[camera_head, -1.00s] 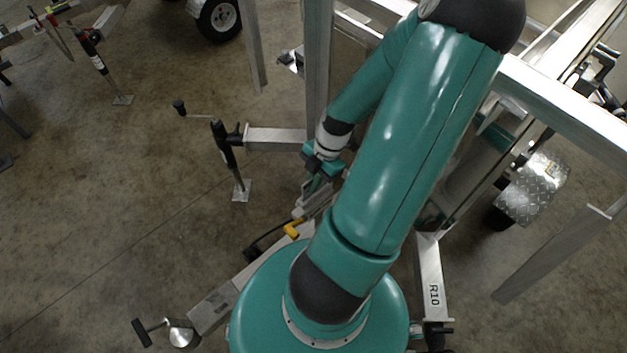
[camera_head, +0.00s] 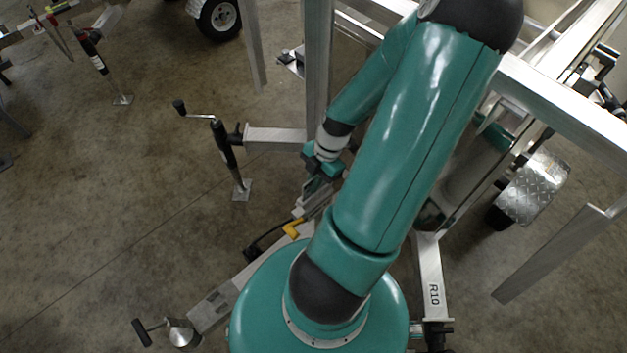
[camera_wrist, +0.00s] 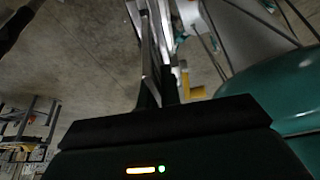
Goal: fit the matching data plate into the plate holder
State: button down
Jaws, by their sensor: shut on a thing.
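My gripper (camera_head: 318,185) is small and partly hidden by my own arm in the head view, low beside the trailer frame. In the wrist view its dark fingers (camera_wrist: 158,92) point up the picture, close together. They are shut on what looks like a thin pale plate (camera_wrist: 150,68), seen nearly edge-on. Any marking on the plate cannot be read. I cannot make out the plate holder in either view.
An aluminium upright (camera_head: 318,70) and a side beam (camera_head: 275,136) stand close to my gripper. A crank jack (camera_head: 226,150) is left of it. A yellow fitting (camera_head: 293,228) lies just below it. A beam marked R10 (camera_head: 432,270) is at right. The floor at left is largely open.

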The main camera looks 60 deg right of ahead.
jog(key=shift+f, duration=0.9)
jog(key=c, duration=1.5)
grip_release()
jog(key=v, duration=1.3)
jog(key=shift+d+r, duration=0.15)
jog(key=shift+r, duration=0.2)
